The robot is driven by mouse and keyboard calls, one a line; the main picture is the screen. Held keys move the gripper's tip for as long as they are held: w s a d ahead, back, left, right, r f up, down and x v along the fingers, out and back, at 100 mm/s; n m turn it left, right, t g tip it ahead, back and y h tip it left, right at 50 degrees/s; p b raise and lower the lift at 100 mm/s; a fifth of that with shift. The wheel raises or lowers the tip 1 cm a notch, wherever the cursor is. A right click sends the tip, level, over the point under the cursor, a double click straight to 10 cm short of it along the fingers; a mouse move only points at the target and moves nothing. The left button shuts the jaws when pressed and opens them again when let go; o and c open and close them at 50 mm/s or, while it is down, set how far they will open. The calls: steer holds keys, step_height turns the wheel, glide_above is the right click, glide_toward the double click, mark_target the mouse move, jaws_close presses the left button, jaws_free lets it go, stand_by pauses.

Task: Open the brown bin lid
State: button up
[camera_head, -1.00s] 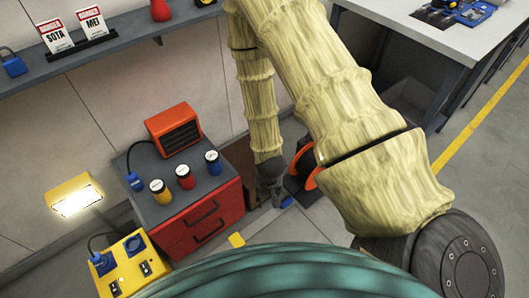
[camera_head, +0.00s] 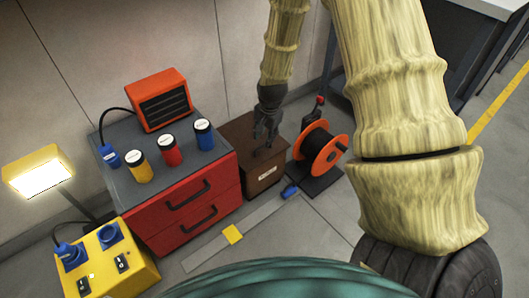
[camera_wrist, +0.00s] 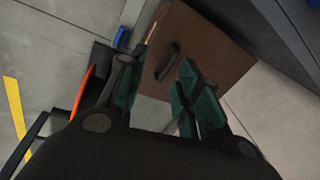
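The brown bin (camera_head: 262,178) stands on the floor between the red drawer cabinet and an orange cable reel, with a pale label on its front. Its lid (camera_head: 239,135) lies flat and closed on top. In the wrist view the lid (camera_wrist: 205,45) shows a dark arched handle (camera_wrist: 167,61). My gripper (camera_head: 266,136) hangs over the bin and hides part of the lid. In the wrist view my gripper (camera_wrist: 158,92) is open, its green-padded fingers apart with nothing between them. The handle appears beyond the fingertips; I cannot tell the exact gap.
The red cabinet (camera_head: 190,205) carries an orange heater (camera_head: 163,100) and several small canisters. The orange reel (camera_head: 320,148) stands close to the right of the bin. A yellow socket box (camera_head: 110,262) and lamp (camera_head: 38,172) are at left.

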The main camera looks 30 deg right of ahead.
steer(key=w+d+m+b, duration=0.3)
steer(key=w+d+b, duration=0.1)
steer(key=b, duration=0.1)
steer(key=f+b, duration=0.1)
steer(key=f, duration=0.2)
steer(key=w+f+b, duration=0.1)
steer(key=f+b, duration=0.1)
steer(key=f, duration=0.2)
steer(key=f+b, duration=0.2)
steer(key=f, duration=0.2)
steer(key=shift+w+a, duration=0.3)
steer(key=shift+w, duration=0.05)
steer(key=shift+c, duration=0.2)
jaws_close()
